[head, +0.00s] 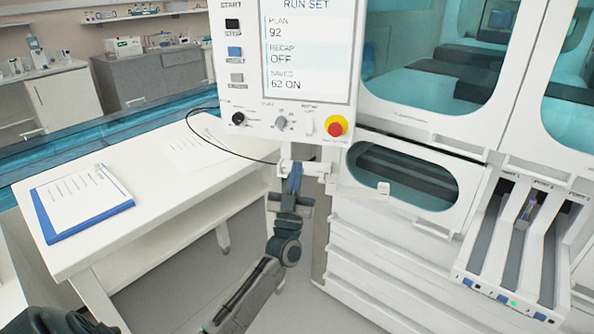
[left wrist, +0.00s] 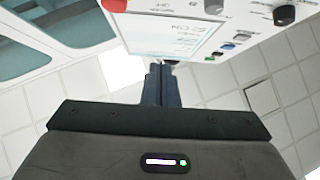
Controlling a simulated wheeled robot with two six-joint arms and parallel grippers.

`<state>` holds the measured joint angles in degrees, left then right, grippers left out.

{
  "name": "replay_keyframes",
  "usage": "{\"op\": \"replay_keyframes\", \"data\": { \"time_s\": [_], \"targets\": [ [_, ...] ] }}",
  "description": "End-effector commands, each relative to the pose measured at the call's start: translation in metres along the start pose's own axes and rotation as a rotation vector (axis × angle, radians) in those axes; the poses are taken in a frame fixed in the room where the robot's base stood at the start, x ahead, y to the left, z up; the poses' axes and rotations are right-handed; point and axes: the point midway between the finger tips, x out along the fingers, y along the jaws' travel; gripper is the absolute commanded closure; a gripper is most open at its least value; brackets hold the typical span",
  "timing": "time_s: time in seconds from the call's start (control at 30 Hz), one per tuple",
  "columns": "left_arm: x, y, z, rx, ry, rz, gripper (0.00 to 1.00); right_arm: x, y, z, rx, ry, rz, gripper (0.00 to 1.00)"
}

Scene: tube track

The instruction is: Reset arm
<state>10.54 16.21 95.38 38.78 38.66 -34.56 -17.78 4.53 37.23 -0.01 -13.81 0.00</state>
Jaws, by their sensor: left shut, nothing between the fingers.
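My left gripper (head: 294,178) is raised in the middle of the head view, just below the white control panel (head: 248,119). Its fingers are together and hold nothing. A tube with a purple cap (head: 530,205) sits in one lane of the track (head: 490,245) at the right. My right gripper is not in view.
A white table (head: 150,215) with a blue clipboard (head: 85,203) stands at the left. The red stop button (head: 337,126) and a black cable (head: 225,148) are close to the left gripper. The white machine (head: 395,235) fills the right side.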

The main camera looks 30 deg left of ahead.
Motion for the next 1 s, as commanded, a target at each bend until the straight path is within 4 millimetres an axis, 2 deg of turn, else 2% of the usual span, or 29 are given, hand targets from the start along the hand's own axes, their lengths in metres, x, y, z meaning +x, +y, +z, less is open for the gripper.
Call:
{"op": "replay_keyframes", "data": {
  "time_s": [0.37, 0.47, 0.53, 0.67, 0.7, 0.77, 0.87, 0.9, 0.97, 1.0],
  "targets": [
    [0.0, 0.0, 0.001, 0.0, -0.003, 0.001, 1.0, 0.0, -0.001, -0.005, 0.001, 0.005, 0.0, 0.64],
    [-0.011, 0.003, 0.015, 0.006, -0.042, 0.018, 1.0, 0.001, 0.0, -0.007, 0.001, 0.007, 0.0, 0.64],
    [-0.028, 0.006, 0.037, 0.014, -0.106, 0.044, 1.0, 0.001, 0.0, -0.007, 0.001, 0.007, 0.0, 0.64],
    [-0.088, 0.013, 0.099, 0.034, -0.302, 0.122, 1.0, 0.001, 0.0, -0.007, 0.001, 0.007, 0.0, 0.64],
    [-0.112, 0.015, 0.119, 0.042, -0.372, 0.148, 1.0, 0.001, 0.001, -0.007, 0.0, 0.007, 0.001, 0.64],
    [-0.15, 0.017, 0.147, 0.049, -0.477, 0.183, 1.0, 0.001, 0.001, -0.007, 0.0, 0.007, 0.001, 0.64],
    [-0.217, 0.017, 0.186, 0.058, -0.65, 0.235, 1.0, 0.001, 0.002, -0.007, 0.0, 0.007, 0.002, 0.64],
    [-0.245, 0.016, 0.199, 0.062, -0.718, 0.253, 1.0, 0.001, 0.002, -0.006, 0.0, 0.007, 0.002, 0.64],
    [-0.288, 0.014, 0.216, 0.067, -0.821, 0.279, 1.0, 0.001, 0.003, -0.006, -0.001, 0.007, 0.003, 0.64],
    [-0.318, 0.012, 0.226, 0.071, -0.889, 0.295, 1.0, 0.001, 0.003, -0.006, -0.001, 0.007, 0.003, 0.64]
  ]
}}
